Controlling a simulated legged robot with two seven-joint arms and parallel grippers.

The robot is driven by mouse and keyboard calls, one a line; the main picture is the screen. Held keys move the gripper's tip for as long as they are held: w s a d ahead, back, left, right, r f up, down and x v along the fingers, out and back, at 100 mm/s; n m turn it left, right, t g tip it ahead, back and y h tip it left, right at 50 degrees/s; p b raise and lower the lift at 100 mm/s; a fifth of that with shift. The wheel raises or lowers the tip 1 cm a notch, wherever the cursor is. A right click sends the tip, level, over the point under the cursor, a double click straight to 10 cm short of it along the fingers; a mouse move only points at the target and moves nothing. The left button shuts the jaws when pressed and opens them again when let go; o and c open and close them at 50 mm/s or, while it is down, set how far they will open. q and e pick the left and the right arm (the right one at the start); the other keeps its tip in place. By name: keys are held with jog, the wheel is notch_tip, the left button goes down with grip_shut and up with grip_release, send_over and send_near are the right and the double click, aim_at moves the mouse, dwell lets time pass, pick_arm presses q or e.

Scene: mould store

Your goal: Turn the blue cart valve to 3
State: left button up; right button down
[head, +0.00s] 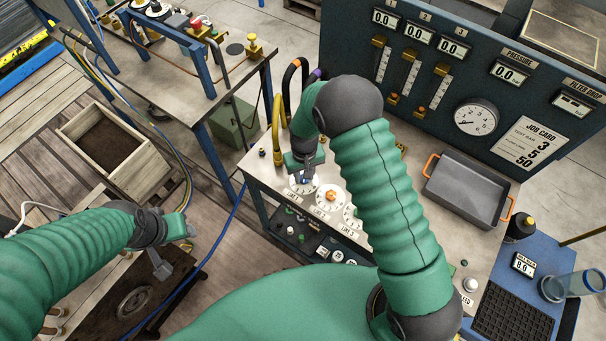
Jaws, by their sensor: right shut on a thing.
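The blue valve (304,182) is the leftmost of the round white dials on the light cart top (262,176). My right gripper (304,178) reaches down over it and is shut on it. Only a bit of blue shows between the fingers. Some dial marks show around it, but the number it points to is hidden or too small to tell.
Beside the blue valve are a dial with an orange knob (330,196) and another dial (352,216) partly behind my right arm. A grey tray (467,188) stands at right. Hoses rise behind the dials.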

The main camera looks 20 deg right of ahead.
jog(key=m, duration=0.5)
jog(key=shift+s, duration=0.2)
jog(key=shift+f+m, duration=0.1)
jog(key=shift+m, duration=0.2)
jog(key=c, duration=1.4)
grip_release()
jog(key=o, duration=0.3)
jog(key=shift+s+a, duration=0.1)
jog(key=shift+r, duration=0.2)
jog(key=shift+w+r, duration=0.2)
jog(key=shift+r, duration=0.1)
notch_tip(320, 180, up, 16)
jog(key=shift+b, duration=1)
